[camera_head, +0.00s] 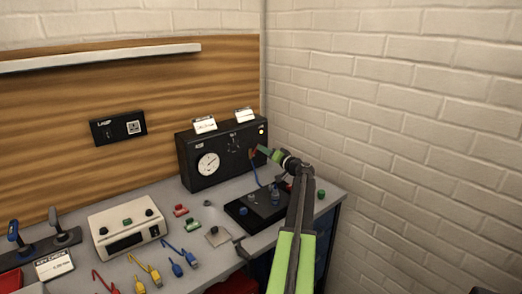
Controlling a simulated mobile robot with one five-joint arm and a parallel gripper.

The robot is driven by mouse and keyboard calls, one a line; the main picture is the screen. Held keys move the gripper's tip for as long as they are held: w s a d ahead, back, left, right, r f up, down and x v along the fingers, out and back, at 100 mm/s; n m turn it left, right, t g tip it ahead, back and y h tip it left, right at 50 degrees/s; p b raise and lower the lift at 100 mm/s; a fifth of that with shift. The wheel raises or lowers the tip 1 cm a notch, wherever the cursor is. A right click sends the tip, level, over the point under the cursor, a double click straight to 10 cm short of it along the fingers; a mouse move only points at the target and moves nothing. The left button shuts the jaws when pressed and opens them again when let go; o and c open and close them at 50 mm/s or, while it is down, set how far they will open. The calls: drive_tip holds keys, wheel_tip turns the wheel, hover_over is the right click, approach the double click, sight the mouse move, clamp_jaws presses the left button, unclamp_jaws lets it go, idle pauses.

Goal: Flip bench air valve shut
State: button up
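A black box (221,172) with a round white gauge (208,164) stands at the back right of the bench. A small red part (252,154), possibly the air valve's handle, shows at the right of its front face. My gripper (261,149) reaches in from the right, with its green tip at or very close to this red part. I cannot tell whether they touch. The fingertips are too small to show whether they are open or shut. The valve's position is also too small to read.
A beige instrument (126,228), blue clips (178,262) and small red and green parts lie to the left. A brick wall (420,130) bounds the right side.

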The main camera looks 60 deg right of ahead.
sight(256, 150)
drive_tip(key=x, duration=0.3)
clamp_jaws()
idle(0.3)
